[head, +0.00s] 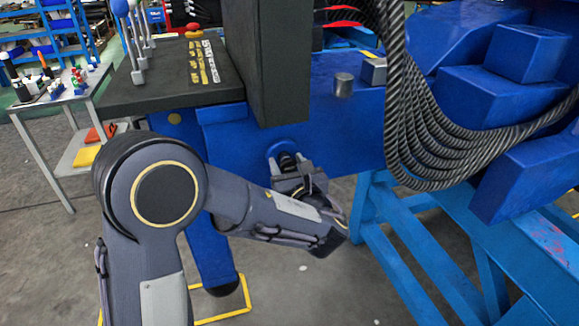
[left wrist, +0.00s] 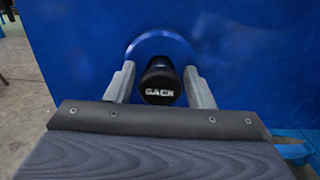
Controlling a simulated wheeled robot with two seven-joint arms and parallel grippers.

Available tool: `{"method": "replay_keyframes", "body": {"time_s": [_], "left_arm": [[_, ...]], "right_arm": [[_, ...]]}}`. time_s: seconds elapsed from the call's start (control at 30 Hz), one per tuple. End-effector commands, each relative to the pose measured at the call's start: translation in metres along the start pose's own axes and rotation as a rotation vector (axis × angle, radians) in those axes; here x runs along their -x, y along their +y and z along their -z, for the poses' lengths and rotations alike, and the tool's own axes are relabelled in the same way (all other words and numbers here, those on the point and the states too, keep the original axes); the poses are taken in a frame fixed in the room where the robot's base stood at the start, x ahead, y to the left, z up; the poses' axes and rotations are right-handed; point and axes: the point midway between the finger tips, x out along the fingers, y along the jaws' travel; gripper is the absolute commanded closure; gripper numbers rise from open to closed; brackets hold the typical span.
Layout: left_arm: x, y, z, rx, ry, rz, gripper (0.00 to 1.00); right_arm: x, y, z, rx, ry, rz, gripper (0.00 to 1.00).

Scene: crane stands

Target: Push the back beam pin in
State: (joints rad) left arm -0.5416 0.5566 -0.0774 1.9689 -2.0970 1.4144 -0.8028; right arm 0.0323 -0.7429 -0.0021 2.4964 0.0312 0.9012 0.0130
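The back beam pin (left wrist: 160,82) has a black round knob with white lettering that reads "BACK". It stands out from a round blue collar (left wrist: 160,43) on the blue beam (left wrist: 80,45). The pin also shows in the head view (head: 287,160), partly hidden by my left gripper. My left gripper (left wrist: 161,84) faces the beam, with one finger on each side of the knob. Gaps show between the fingers and the knob, so it is open around it. The gripper also shows at the collar in the head view (head: 288,172). My right gripper is not in view.
A dark control panel (head: 170,85) with levers overhangs at the upper left, beside a dark upright post (head: 270,60). Ribbed hoses (head: 425,150) hang right of the gripper. Blue stand legs (head: 400,240) stand at lower right. A cluttered table (head: 60,85) is at far left.

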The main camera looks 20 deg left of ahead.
Motion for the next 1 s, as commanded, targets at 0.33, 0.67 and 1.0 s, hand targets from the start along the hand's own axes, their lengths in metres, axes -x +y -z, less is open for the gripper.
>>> {"method": "replay_keyframes", "body": {"time_s": [0.33, 0.67, 1.0], "left_arm": [[0.003, -0.001, 0.001, -0.001, 0.002, 0.002, 0.45], [0.052, -0.002, 0.001, -0.002, 0.001, 0.007, 0.45], [0.079, 0.000, 0.000, -0.001, 0.001, 0.001, 0.45]], "right_arm": [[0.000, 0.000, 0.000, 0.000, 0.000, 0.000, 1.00], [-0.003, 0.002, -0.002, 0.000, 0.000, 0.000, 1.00], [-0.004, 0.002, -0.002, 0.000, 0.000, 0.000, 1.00]]}}
